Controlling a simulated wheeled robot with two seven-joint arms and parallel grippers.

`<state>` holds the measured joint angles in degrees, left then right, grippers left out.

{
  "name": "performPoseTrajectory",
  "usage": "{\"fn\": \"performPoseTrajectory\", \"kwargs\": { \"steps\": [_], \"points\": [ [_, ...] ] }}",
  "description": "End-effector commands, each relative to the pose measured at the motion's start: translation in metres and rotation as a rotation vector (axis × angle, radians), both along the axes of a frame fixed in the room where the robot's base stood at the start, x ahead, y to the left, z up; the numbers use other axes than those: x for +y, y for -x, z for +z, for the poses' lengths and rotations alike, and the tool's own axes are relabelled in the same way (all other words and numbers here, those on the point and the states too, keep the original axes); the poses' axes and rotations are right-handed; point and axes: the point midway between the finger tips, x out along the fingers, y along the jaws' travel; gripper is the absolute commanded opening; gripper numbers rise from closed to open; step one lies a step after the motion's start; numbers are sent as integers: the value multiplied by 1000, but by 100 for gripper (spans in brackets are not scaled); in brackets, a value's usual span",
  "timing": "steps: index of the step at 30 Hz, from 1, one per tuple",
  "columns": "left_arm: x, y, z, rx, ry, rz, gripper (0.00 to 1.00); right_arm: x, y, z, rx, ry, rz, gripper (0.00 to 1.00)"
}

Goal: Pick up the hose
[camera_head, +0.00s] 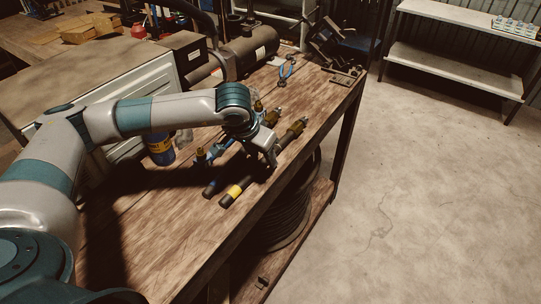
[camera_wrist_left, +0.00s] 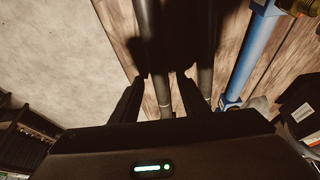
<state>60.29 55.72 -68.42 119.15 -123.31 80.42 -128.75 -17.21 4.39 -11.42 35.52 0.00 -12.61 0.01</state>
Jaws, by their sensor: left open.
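A dark hose (camera_head: 232,192) with a yellow band and a brass-coloured end fitting lies on the wooden workbench (camera_head: 190,250). A second dark hose (camera_head: 211,187) lies beside it, partly hidden by my left arm. My left gripper (camera_head: 271,157) is over the banded hose, its jaws pointing down. In the left wrist view the open fingers of my left gripper (camera_wrist_left: 160,80) stand on either side of one hose (camera_wrist_left: 150,35). Another dark hose (camera_wrist_left: 206,65) lies just right of the right finger. I cannot tell whether the fingers touch the hose. My right gripper is not in view.
A blue tool (camera_wrist_left: 255,50) lies beside the hoses. A blue bottle (camera_head: 160,150) stands behind my arm. Blue-handled pliers (camera_head: 287,71) and a dark cylindrical machine (camera_head: 250,52) are farther back. Open floor (camera_head: 400,200) lies right of the bench.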

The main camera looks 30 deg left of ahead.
Motion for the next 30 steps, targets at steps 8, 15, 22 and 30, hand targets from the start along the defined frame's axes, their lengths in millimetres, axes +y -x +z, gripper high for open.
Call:
{"fn": "performPoseTrajectory", "kwargs": {
  "steps": [8, 15, 22, 30],
  "points": [
    [-1, -3, -7, -1, 0, -1, 41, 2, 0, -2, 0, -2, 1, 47],
    [0, -3, -6, -1, 0, -1, 41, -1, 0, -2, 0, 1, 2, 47],
    [0, -3, -6, -1, 0, -1, 3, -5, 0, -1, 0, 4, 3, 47],
    [0, -3, -5, -3, 0, 0, 0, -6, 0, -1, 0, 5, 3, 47]
  ]
}}
